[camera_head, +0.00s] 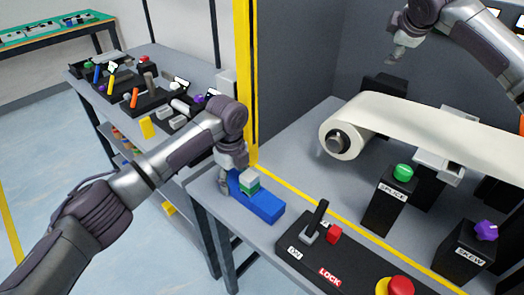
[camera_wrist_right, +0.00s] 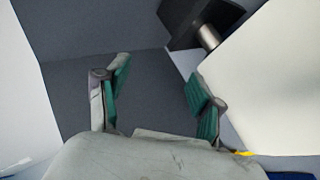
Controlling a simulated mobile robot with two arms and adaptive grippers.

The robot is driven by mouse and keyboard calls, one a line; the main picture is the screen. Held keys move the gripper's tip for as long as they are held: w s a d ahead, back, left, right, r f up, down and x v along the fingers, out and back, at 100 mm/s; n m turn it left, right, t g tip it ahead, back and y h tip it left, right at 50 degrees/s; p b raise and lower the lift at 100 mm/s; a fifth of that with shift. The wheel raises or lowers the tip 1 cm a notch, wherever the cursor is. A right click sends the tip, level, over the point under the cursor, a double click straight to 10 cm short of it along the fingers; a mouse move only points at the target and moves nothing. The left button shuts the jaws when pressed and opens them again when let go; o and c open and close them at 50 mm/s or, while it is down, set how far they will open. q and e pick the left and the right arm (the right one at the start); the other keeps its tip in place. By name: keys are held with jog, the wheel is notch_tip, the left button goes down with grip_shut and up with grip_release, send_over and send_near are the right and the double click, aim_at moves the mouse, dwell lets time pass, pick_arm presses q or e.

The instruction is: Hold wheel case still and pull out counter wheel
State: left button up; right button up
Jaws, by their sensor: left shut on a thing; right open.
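A long blue block (camera_head: 268,208), which looks like the wheel case, lies at the near left corner of the grey table. My left gripper (camera_head: 236,182) points down over its left end and is shut on it. A small green and pale piece (camera_head: 249,181) shows at the gripper on top of the blue block; I cannot tell if it is the counter wheel or part of a finger. My right gripper (camera_head: 398,50) is raised at the back, far from the blue block. In the right wrist view the right gripper (camera_wrist_right: 155,98) is open with nothing between its green pads.
A white paper roll (camera_head: 350,138) with its web runs across the table to the right. A black control box (camera_head: 325,262) with lever and LOCK label stands in front. Green SPLICE (camera_head: 385,205) and purple SKEW (camera_head: 465,252) posts stand right. A yellow post (camera_head: 246,80) rises behind my left gripper.

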pick_arm(q)
jog(key=shift+f, duration=0.1)
pick_arm(e)
jog(key=s+a+f+g+y, duration=0.1)
jog(key=s+a+f, duration=0.1)
jog(key=a+f, duration=0.35)
jog(key=s+a+f+g+y, duration=0.1)
jog(key=a+f, duration=0.1)
jog(key=a, duration=0.7)
jog(key=m+g+y, duration=0.4)
send_near(250, 175)
jog(key=x, duration=1.1)
jog(key=shift+w+a+f, duration=0.1)
jog(key=shift+f, duration=0.3)
